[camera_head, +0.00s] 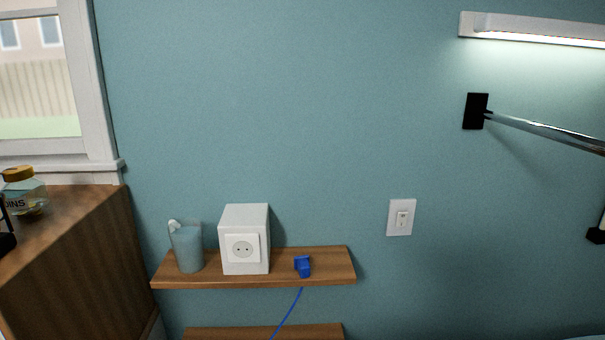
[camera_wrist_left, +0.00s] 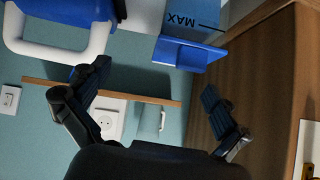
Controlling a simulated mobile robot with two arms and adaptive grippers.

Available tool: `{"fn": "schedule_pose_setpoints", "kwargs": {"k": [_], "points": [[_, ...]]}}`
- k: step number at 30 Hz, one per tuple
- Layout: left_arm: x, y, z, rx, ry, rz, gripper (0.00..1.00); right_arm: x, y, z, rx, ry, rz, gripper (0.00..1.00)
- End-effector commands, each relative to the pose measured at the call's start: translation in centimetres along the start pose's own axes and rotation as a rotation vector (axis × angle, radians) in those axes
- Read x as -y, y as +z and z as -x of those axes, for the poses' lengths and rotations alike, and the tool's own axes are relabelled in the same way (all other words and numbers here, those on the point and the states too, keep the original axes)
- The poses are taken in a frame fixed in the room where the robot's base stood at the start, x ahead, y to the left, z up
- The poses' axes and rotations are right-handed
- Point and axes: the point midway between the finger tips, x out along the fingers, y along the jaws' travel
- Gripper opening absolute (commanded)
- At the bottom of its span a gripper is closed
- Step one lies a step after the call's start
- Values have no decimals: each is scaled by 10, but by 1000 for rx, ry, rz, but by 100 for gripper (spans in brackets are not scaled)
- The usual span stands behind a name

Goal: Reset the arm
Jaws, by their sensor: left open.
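My left gripper (camera_wrist_left: 156,82) shows in the left wrist view with its two dark fingers spread wide apart. It is open, and nothing is held between the fingers. In the head view I cannot make out either gripper for sure. A dark shape at the left edge there is cut off and unclear. My right gripper is not in view.
A wooden shelf (camera_head: 340,265) holds a cup (camera_head: 187,248), a white socket box (camera_head: 244,240) and a blue plug (camera_head: 303,267). A wooden cabinet (camera_head: 75,260) with a jar (camera_head: 24,193) stands left. A blue-and-white object marked MAX (camera_wrist_left: 190,50) is near my left gripper.

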Motion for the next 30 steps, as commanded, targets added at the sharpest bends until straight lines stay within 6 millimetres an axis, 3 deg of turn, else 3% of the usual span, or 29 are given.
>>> {"fn": "schedule_pose_setpoints", "kwargs": {"k": [1,3,12,17,23,30], "points": [[-9,34,3,92,16,-14,100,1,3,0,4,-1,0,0],[-19,72,9,202,36,-41,100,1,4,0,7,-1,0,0],[-54,194,56,566,140,-130,100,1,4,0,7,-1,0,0],[-58,230,-1,571,135,-134,100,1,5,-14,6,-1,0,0],[-67,298,-64,602,139,-138,100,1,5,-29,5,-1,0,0],[-74,420,-137,651,144,-148,100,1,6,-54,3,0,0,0]]}}
